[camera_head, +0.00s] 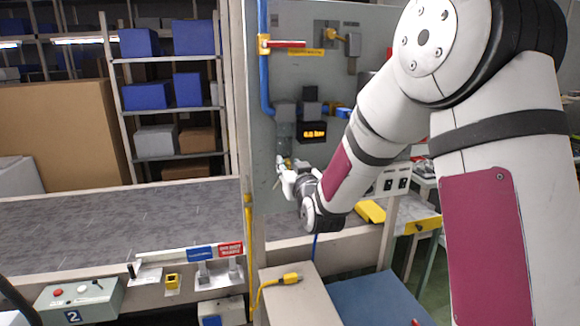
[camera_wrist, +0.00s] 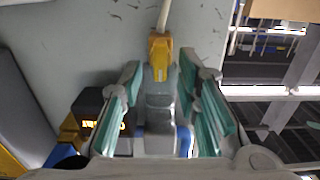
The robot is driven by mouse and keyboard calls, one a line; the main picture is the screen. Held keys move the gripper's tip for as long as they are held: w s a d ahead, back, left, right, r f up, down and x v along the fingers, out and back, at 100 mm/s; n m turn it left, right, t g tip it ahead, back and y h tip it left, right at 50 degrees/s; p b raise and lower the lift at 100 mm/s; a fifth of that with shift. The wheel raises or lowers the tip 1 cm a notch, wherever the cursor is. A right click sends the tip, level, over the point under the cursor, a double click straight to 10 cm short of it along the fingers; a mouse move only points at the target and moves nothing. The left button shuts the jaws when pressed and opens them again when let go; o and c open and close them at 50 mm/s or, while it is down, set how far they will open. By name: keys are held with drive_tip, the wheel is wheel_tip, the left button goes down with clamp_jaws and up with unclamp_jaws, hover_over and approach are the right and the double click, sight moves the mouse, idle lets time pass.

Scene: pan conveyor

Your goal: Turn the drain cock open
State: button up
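The drain cock (camera_wrist: 159,50) is a small yellow fitting on the end of a translucent grey bowl (camera_wrist: 160,92). A pale thin rod or tube (camera_wrist: 165,15) extends from the cock. My gripper (camera_wrist: 162,72) is open, with one teal-padded finger on each side of the bowl and cock. Gaps show on both sides, and I see no contact. In the head view, my gripper (camera_head: 283,167) is at the panel just below the bowl (camera_head: 285,135), and it partly hides the cock. I cannot tell the cock's setting.
A lit pressure display (camera_head: 312,133) sits right of the bowl on the grey panel (camera_head: 350,75). A blue pipe (camera_head: 264,60) with a red-handled valve (camera_head: 288,44) runs above. A conveyor (camera_head: 120,210) lies left, beyond a post (camera_head: 240,100). A beige box (camera_head: 300,300) stands below.

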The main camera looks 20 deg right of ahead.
drive_tip(key=shift+w, duration=0.1)
clamp_jaws()
drive_tip(key=shift+m, duration=0.3)
drive_tip(key=m, duration=0.2)
drive_tip(key=m+b, duration=0.1)
drive_tip(key=m, duration=0.3)
drive_tip(key=shift+d, duration=0.4)
drive_tip(key=m, duration=0.7)
drive_tip(key=f+m, duration=0.1)
drive_tip(key=m, duration=0.3)
drive_tip(key=shift+d+p, duration=0.3)
drive_tip(key=shift+p, duration=0.05)
drive_tip(key=shift+m, duration=0.3)
